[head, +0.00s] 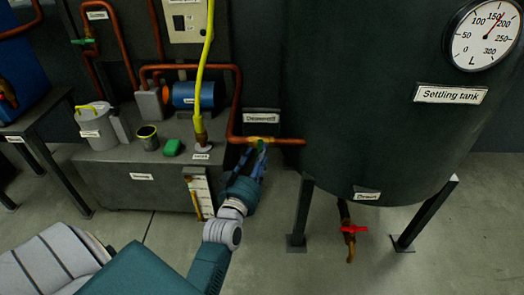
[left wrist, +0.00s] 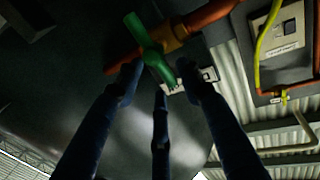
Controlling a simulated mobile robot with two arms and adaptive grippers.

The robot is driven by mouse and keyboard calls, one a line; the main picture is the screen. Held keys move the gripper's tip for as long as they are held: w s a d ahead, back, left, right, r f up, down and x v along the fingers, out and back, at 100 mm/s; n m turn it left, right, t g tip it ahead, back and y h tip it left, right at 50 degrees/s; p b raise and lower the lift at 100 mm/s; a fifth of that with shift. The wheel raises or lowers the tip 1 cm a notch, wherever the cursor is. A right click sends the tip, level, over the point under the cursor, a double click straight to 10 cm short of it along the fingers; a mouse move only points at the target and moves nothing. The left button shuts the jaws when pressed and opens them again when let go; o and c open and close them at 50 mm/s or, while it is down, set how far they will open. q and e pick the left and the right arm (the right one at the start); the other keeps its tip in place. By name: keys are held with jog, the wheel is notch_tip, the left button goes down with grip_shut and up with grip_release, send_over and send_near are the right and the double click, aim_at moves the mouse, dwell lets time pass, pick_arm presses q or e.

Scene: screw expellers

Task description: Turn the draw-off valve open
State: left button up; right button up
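The draw-off valve (head: 258,139) appears to be the brass valve on the copper pipe entering the settling tank's left side. Its green handle (left wrist: 150,47) shows in the left wrist view, lying slantwise across the brass body (left wrist: 172,36). My left gripper (head: 258,160) is just below this valve. In the left wrist view its three dark fingers (left wrist: 160,76) are spread, with the handle's lower end near and partly between their tips. I cannot tell whether they touch it. In the head view the handle is mostly hidden by the fingers. My right gripper is not in view.
The settling tank (head: 385,120) stands on legs at right, with a red-handled valve (head: 353,229) beneath it. A grey bench at left bears a white bucket (head: 96,126), a blue motor (head: 192,95) and a yellow hose (head: 205,60). Floor in front is clear.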

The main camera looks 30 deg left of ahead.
pick_arm(q)
jog(key=shift+x, duration=2.05)
grip_shut()
